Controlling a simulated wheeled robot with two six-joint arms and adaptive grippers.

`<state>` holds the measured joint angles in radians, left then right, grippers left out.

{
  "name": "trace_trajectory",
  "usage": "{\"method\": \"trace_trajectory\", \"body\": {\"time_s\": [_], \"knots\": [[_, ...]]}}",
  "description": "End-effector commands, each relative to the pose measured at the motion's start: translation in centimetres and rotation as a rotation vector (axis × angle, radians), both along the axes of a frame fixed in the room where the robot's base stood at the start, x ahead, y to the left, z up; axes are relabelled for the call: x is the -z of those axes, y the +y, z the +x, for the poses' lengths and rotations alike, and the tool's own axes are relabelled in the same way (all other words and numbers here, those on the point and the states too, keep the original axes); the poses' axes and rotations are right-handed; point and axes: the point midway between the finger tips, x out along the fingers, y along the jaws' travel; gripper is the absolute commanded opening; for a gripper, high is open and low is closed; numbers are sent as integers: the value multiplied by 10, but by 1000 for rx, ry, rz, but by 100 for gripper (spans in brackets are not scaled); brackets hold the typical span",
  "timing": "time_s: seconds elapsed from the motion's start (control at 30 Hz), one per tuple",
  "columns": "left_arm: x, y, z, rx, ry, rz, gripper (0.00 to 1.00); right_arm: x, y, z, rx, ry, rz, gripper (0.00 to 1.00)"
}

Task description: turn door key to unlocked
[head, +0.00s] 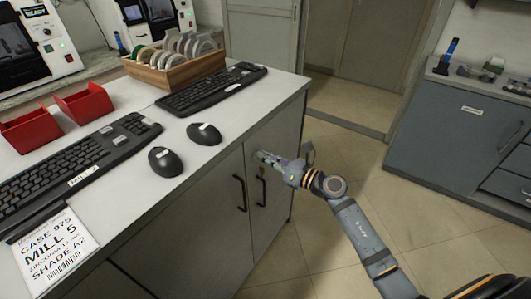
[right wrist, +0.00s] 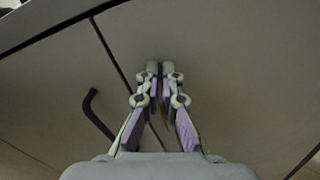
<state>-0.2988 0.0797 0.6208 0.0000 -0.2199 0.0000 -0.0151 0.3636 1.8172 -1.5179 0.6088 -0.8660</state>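My right gripper (head: 262,157) is at the upper part of the right cabinet door (head: 270,205), under the counter edge. In the right wrist view its two fingertips (right wrist: 161,68) are close together against the door face, with only a thin dark gap between them. The door key is mostly hidden by the fingers. A small gold-brown piece hangs just below the fingertips (head: 261,176), and a brownish sliver shows between the fingers in the right wrist view. The fingers look shut on the key. The lock itself is hidden. My left gripper is not in view.
Black bar handles stand on the left door (head: 240,193) and on the right door just below the gripper. The white countertop (head: 225,118) above holds keyboards, mice (head: 204,134), red bins and a wooden rack (head: 174,68) of discs. The floor to the right is clear.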

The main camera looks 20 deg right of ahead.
Motion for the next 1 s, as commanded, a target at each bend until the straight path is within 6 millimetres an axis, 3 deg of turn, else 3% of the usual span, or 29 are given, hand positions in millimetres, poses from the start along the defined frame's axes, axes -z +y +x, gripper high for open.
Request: {"method": "trace_trajectory", "body": {"time_s": [0.1,1.0], "knots": [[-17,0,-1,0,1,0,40,-5,-1,1,1,69,88,0],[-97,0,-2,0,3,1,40,2,-6,5,1,584,753,0]]}}
